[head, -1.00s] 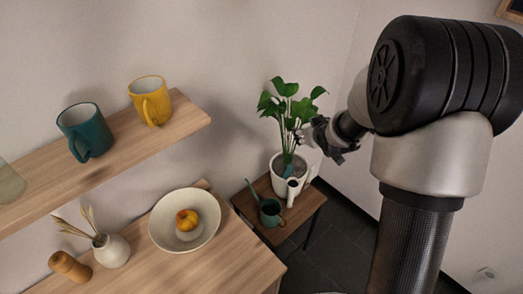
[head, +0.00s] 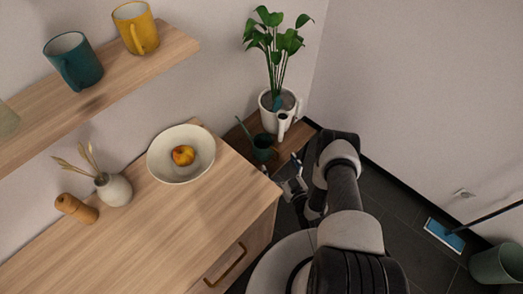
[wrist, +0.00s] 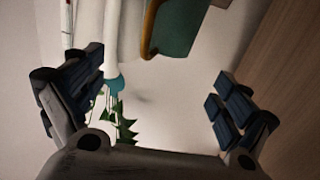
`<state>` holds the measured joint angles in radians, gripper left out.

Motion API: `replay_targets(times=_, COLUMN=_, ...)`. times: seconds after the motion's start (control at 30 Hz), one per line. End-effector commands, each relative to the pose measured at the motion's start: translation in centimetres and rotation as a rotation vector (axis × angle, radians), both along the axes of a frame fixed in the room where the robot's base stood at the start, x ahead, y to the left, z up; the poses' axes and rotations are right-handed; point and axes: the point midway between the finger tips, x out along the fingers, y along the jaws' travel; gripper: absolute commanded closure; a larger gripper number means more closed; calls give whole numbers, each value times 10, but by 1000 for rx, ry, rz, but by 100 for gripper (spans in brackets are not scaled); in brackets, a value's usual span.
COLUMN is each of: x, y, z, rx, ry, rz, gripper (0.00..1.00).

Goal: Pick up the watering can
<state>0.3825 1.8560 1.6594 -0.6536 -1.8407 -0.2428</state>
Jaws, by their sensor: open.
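A dark green can (head: 263,149) with a long thin spout stands on a small wooden side table (head: 237,139), at the table's left. A white vessel (head: 283,124) with a teal piece near it stands to its right, in front of the plant. It cannot be told for sure which is the watering can. In the wrist view, a green body (wrist: 182,28) with a brass-coloured handle and a white tube (wrist: 115,45) with a teal end show beyond the fingers. My gripper (head: 282,166) is open and empty, just in front of the table, apart from both.
A potted plant (head: 275,45) stands on the side table behind the white vessel. The wooden cabinet (head: 160,235) with a bowl (head: 165,147) is to the left. A shelf (head: 100,95) with mugs hangs above. A blue mop head (head: 444,235) and a bin (head: 497,264) are at right.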

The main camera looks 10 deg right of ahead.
Motion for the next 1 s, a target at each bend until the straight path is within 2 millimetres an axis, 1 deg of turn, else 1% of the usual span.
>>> replay_targets(times=0.03, x=-9, y=2, z=-4, rx=13, ry=-10, rz=-4, gripper=5)
replay_targets(times=0.07, x=-12, y=2, z=-6, rx=18, ry=-15, rz=-5, gripper=5)
replay_targets(times=0.17, x=-11, y=5, z=-7, rx=25, ry=-30, rz=-7, gripper=5)
replay_targets(times=0.27, x=3, y=9, z=-7, rx=24, ry=-32, rz=-4, gripper=5)
replay_targets(times=0.4, x=28, y=16, z=-8, rx=24, ry=-31, rz=-5, gripper=5)
replay_targets(times=0.5, x=41, y=18, z=-7, rx=25, ry=-30, rz=-6, gripper=5)
replay_targets(times=0.77, x=57, y=22, z=-6, rx=26, ry=-29, rz=-7, gripper=5)
replay_targets(times=1.0, x=90, y=31, z=-6, rx=25, ry=-29, rz=-7, gripper=5)
